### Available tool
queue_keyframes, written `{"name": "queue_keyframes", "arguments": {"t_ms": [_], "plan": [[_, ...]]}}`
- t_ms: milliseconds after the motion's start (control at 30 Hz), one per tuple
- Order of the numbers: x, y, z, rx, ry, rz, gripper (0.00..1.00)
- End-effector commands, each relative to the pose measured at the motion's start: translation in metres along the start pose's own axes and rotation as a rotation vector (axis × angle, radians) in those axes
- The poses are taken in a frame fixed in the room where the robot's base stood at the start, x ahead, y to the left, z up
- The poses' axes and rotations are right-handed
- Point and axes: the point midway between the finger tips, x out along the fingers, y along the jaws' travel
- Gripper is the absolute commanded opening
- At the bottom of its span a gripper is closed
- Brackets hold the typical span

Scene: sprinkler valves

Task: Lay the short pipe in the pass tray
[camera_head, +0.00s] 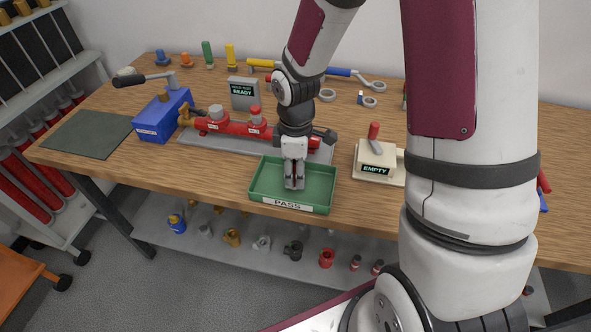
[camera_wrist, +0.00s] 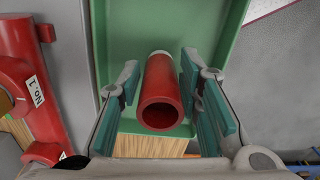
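The green pass tray (camera_head: 262,196) sits at the front edge of the workbench, with a PASS label on its front. In the wrist view its green surface (camera_wrist: 210,22) spreads behind the fingers. The short pipe (camera_wrist: 160,90) is red and hollow, its open end facing the wrist camera. It is between the two fingers of my gripper (camera_wrist: 163,80), with narrow gaps beside it, so the gripper looks open around it. In the head view my gripper (camera_head: 294,186) points down into the tray and the pipe cannot be made out.
A red valve manifold (camera_head: 232,127) on a grey plate lies behind the tray. A blue box (camera_head: 160,115) stands to the left. A beige block (camera_head: 375,158) labelled EMPTY stands close on the right. A READY display (camera_head: 244,94) stands at the back.

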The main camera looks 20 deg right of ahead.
Motion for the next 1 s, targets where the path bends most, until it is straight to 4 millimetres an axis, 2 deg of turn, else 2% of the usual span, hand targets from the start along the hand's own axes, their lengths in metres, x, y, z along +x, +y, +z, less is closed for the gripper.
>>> {"name": "queue_keyframes", "arguments": {"t_ms": [333, 467, 800, 1000], "plan": [[-0.002, 0.000, 0.000, 0.000, 0.000, 0.001, 0.45], [-0.011, 0.001, 0.000, 0.001, 0.002, 0.004, 0.45], [-0.078, 0.001, 0.000, 0.002, 0.002, 0.006, 0.45], [-0.109, 0.001, 0.000, 0.001, 0.002, 0.004, 0.45]]}}
